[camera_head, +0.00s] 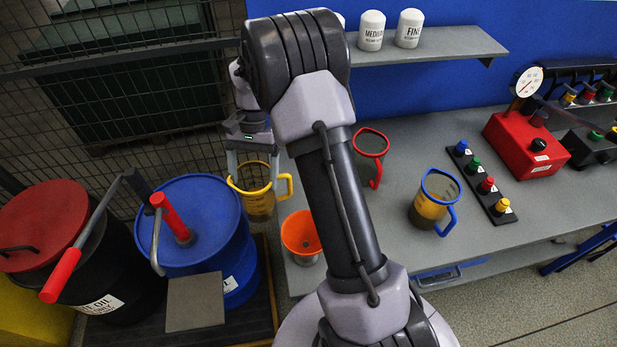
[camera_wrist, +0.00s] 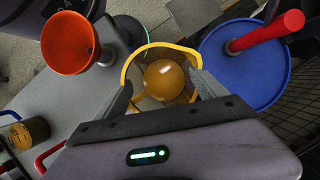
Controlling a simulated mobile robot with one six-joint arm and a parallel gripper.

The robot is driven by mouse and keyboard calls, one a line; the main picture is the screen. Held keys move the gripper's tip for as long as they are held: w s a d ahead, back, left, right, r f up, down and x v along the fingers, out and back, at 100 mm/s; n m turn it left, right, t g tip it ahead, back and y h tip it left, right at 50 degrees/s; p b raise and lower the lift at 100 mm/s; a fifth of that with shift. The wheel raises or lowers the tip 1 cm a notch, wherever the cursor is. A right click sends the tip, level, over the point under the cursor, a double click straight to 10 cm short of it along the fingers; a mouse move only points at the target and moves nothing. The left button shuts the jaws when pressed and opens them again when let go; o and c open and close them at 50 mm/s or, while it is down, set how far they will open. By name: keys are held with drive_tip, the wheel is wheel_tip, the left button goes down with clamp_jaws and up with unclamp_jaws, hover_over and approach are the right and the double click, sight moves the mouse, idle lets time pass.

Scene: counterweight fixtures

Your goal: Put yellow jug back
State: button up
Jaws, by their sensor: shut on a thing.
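The yellow jug (camera_head: 258,203) has a yellow rim and handle and amber liquid inside. My gripper (camera_head: 252,170) is shut on the jug's rim and holds it upright, between the blue drum and the left end of the workbench. In the wrist view the jug (camera_wrist: 163,80) sits between my fingers (camera_wrist: 163,92), seen from above with liquid showing in it. The jug's base is partly hidden, and I cannot tell whether it touches anything.
The blue drum (camera_head: 208,225) with a red-handled pump stands left of the jug. An orange funnel (camera_head: 300,232) stands at the bench (camera_head: 400,170) edge. A red jug (camera_head: 371,150) and a blue jug (camera_head: 434,200) stand on the bench. A shelf (camera_head: 440,45) holds white containers.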

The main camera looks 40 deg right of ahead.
drive_tip(key=d+r+m+t+p, duration=0.35)
drive_tip(key=d+m+p, duration=0.25)
drive_tip(key=d+m, duration=0.25)
drive_tip(key=d+r+m+t+p, duration=0.35)
drive_tip(key=d+m+p, duration=0.25)
drive_tip(key=d+m, duration=0.25)
wheel_tip(320, 180, down, 9)
drive_tip(key=m+b, duration=0.1)
drive_tip(key=b, duration=0.1)
drive_tip(key=shift+s+f+g, duration=0.15)
drive_tip(key=shift+s+g, duration=0.15)
drive_tip(key=shift+s, duration=0.15)
drive_tip(key=shift+a+f, duration=0.1)
drive_tip(key=shift+a, duration=0.05)
